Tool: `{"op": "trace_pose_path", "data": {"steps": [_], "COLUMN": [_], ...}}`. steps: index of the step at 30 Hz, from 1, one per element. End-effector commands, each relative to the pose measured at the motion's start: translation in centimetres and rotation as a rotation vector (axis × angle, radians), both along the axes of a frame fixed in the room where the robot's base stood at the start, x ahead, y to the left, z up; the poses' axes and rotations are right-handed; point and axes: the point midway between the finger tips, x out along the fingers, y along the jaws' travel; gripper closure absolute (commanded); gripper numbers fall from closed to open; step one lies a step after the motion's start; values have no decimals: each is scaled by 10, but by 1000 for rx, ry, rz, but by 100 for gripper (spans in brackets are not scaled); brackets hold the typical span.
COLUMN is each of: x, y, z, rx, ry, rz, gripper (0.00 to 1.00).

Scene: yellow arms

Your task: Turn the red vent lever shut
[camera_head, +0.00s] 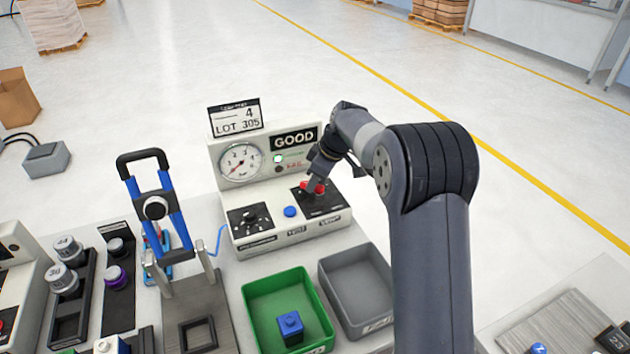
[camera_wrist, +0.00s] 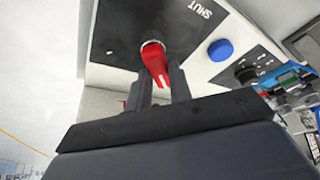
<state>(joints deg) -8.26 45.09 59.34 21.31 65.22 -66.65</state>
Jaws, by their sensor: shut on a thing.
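The red vent lever (camera_head: 315,187) sits on a black plate at the right of the white test unit (camera_head: 262,241). In the wrist view the lever (camera_wrist: 154,62) runs from its round pivot down between my fingers, and the word SHUT is on the plate to its upper right. My gripper (camera_wrist: 158,90) is shut on the lever, one dark finger on each side. In the head view my gripper (camera_head: 316,180) covers part of the lever, so its exact angle there is hard to tell.
A blue button (camera_head: 290,211) and a black knob (camera_head: 249,217) are left of the lever. A gauge (camera_head: 240,163) and a GOOD sign stand behind. A green bin (camera_head: 262,308) with a blue block and a grey bin (camera_head: 347,267) are in front.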

Motion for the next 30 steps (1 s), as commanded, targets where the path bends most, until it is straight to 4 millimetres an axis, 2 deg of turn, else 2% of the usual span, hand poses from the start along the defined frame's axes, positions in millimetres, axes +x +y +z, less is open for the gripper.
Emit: {"op": "trace_pose_path", "data": {"steps": [14, 15, 21, 23, 30], "x": [0, 0, 0, 0, 0], "y": [0, 0, 0, 0, 0], "z": [0, 0, 0, 0, 1], "rx": [-1, -1, -1, -1, -1], "ry": [0, 0, 0, 0, 0], "rz": [18, 18, 17, 17, 16], "gripper": [100, 79, 63, 58, 58]}}
